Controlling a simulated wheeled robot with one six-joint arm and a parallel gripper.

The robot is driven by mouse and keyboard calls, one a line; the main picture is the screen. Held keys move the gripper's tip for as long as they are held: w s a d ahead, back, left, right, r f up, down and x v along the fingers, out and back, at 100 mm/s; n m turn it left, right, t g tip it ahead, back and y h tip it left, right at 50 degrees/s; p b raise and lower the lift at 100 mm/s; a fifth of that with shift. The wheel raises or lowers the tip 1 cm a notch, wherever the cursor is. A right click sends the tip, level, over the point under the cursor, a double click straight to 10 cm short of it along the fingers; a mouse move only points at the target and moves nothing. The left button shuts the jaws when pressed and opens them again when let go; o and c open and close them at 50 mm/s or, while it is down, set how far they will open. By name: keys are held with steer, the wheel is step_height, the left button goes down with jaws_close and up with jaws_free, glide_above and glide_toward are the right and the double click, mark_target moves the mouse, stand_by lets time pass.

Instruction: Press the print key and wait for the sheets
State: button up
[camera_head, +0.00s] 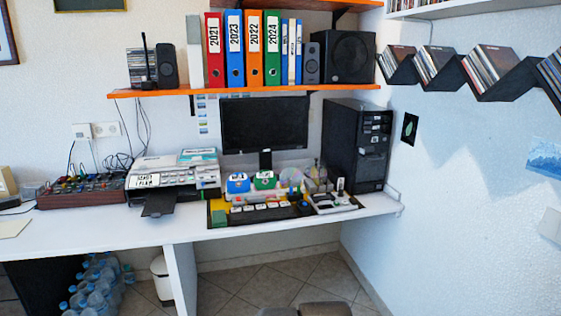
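A grey-white printer (190,172) stands on the white desk, left of the monitor. A label with black lettering (146,181) is on its front left; I cannot read it surely. A dark output tray (158,203) sticks out at its front, and I see no sheet on it. Some papers (197,155) lie on top of the printer. A row of pale, marked keys or blocks (262,207) lies on a dark mat before the monitor. Which key is the print key is too small to tell. My gripper is not in view.
A control panel with knobs (82,191) stands left of the printer, a monitor (264,124) and black computer tower (357,146) to its right. An orange shelf (290,89) hangs above. Bottles (95,287) and a white bin (161,279) stand below. Brown-grey rounded shapes (318,309) show at the bottom edge.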

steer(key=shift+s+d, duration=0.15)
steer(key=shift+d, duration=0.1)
